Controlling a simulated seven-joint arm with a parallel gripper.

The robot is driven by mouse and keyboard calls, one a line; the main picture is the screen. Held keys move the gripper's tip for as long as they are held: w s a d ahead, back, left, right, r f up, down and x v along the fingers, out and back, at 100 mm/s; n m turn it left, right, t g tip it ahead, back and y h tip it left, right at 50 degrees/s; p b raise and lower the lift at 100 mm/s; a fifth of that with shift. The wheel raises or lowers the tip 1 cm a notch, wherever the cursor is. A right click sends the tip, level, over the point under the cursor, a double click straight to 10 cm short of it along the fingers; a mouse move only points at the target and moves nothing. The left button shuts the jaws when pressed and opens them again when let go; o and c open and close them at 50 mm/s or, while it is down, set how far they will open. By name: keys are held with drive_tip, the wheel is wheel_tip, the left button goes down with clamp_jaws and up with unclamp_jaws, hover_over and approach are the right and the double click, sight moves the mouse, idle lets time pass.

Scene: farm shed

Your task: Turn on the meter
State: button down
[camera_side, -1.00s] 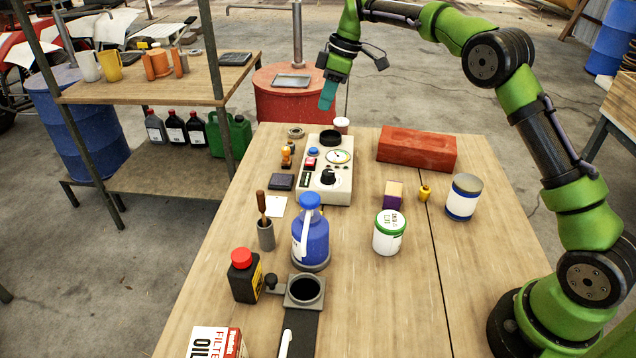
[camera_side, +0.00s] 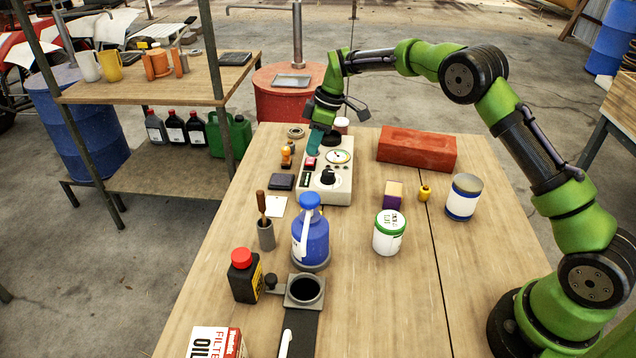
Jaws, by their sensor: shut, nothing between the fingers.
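The meter (camera_side: 339,185) is a pale box on the wooden table, with a dial gauge (camera_side: 338,157), a black knob (camera_side: 328,176), a red button (camera_side: 310,163) and a small dark display (camera_side: 306,181). My gripper (camera_side: 313,153) is shut and empty, pointing down at the far left part of the meter's top, just behind the red button. Its teal fingers hide the blue button there. I cannot tell whether the fingertips touch it.
A red brick (camera_side: 416,149) lies right of the meter. A blue jug (camera_side: 311,240), a white tub with a green lid (camera_side: 389,234) and a grey cup with a wooden-handled tool (camera_side: 266,236) stand nearer. A dark pad (camera_side: 281,182) lies left.

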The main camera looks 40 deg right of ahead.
drive_tip(key=shift+s+a+f, duration=0.15)
drive_tip(key=shift+f, duration=0.9)
